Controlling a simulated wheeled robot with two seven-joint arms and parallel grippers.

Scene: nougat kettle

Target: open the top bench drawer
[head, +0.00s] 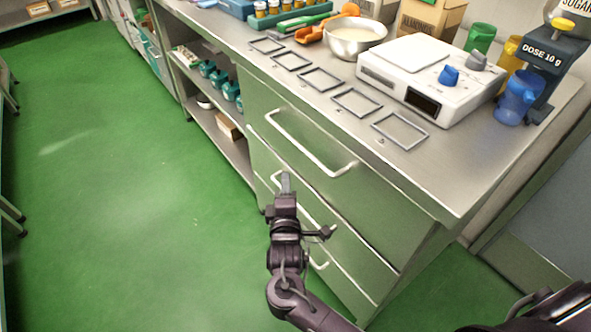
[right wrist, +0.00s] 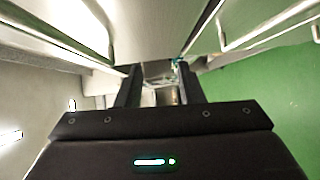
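The top bench drawer (head: 365,195) is a wide grey-green front under the steel worktop and looks shut. Its pale bar handle (head: 310,157) runs along its upper part. My right gripper (head: 286,180) is in front of the drawers, below and left of that handle in the head view, apart from it. In the right wrist view the two fingers of my right gripper (right wrist: 158,80) stand apart with nothing held between them. A pale bar handle (right wrist: 88,45) shows to their left and another handle (right wrist: 262,38) to their right. My left gripper is not in view.
Lower drawers with a bar handle (head: 318,262) are below. Open shelves (head: 215,105) with teal items are to the left. The worktop holds a white scale (head: 420,75), a steel bowl (head: 355,38) and several rectangular frames (head: 356,102). The green floor (head: 120,200) is clear at left.

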